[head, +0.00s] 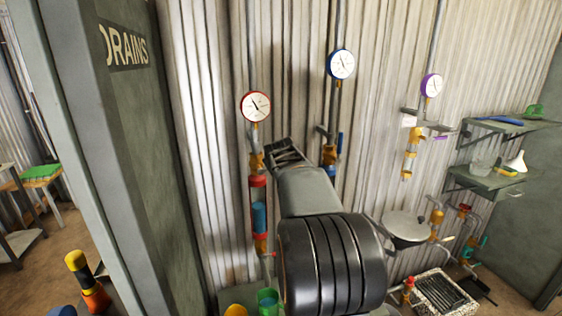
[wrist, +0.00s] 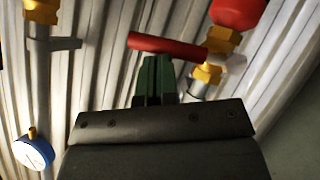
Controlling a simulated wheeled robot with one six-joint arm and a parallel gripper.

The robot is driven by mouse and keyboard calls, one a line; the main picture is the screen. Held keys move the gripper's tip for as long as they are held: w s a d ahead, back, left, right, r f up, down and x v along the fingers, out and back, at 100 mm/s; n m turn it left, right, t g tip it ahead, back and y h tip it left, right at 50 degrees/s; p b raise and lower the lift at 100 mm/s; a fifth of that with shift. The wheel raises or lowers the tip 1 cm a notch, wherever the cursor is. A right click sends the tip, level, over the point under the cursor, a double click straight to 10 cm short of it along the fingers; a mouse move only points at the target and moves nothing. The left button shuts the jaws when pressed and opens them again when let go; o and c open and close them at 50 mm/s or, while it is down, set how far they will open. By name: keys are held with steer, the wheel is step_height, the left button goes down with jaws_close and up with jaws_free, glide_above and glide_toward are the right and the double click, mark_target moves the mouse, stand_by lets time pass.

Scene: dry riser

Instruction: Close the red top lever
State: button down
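The red top lever (wrist: 168,46) shows in the wrist view as a red bar. It lies across the picture, crosswise to its pipe, with its right end at a brass valve (wrist: 207,75). My gripper (wrist: 157,62) has its green fingers close together with only a thin dark line between them. The tips are just below the middle of the lever and seem empty; I cannot tell if they touch it. In the head view my gripper (head: 286,153) is beside the brass valve (head: 256,161) under the red-rimmed gauge (head: 255,106), and the lever is hidden.
The blue-rimmed gauge (head: 341,64) and its pipe with a blue lever (head: 340,142) stand close to the right. The purple-rimmed gauge (head: 431,85) is farther right. A grey DRAINS panel (head: 135,130) stands at left. Shelves (head: 500,178) are on the right.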

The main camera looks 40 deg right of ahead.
steer(key=shift+s+d+f, duration=0.1)
steer(key=shift+d+f, duration=0.15)
steer(key=shift+f, duration=0.1)
steer(key=shift+b, duration=0.3)
steer(key=s+a+r, duration=0.3)
steer(key=s+r, duration=0.5)
steer(key=r, duration=0.1)
steer(key=shift+s+a+r+p, duration=0.15)
steer(key=shift+s+r+p, duration=0.1)
steer(key=shift+p, duration=0.2)
